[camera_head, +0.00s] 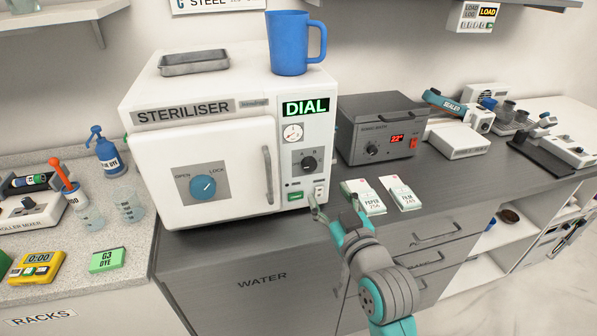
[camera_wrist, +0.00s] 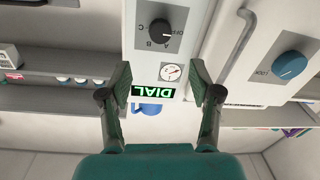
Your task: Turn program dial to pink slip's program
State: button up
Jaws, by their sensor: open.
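The white steriliser (camera_head: 208,115) stands on the dark counter, its door shut. Its program dial (camera_head: 309,163) is a black knob on a grey plate at the right of the front panel, below a pressure gauge and a lit "DIAL" display (camera_head: 305,107). The wrist view shows the dial (camera_wrist: 160,30) upside down, with letters A, B, C and what looks like OFF; where the pointer sits is unclear. My gripper (camera_head: 336,204) is open and empty, in front of and below the dial, apart from it. In the wrist view the fingers (camera_wrist: 160,84) frame the display. I see no pink slip.
A blue mug (camera_head: 289,45) and metal tray (camera_head: 194,62) stand on the steriliser. Its door handle (camera_head: 267,175) and blue lock knob (camera_head: 202,187) are left of the dial. Two boxes (camera_head: 371,198) (camera_head: 401,193) lie right of my gripper, before a grey heater-like unit (camera_head: 382,128).

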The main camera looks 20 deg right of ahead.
aim_at(311, 166)
jog(key=w, duration=1)
jog(key=shift+w+a, duration=0.25)
jog(key=shift+a, duration=0.05)
jog(key=c, duration=1.1)
jog(key=shift+c, duration=0.2)
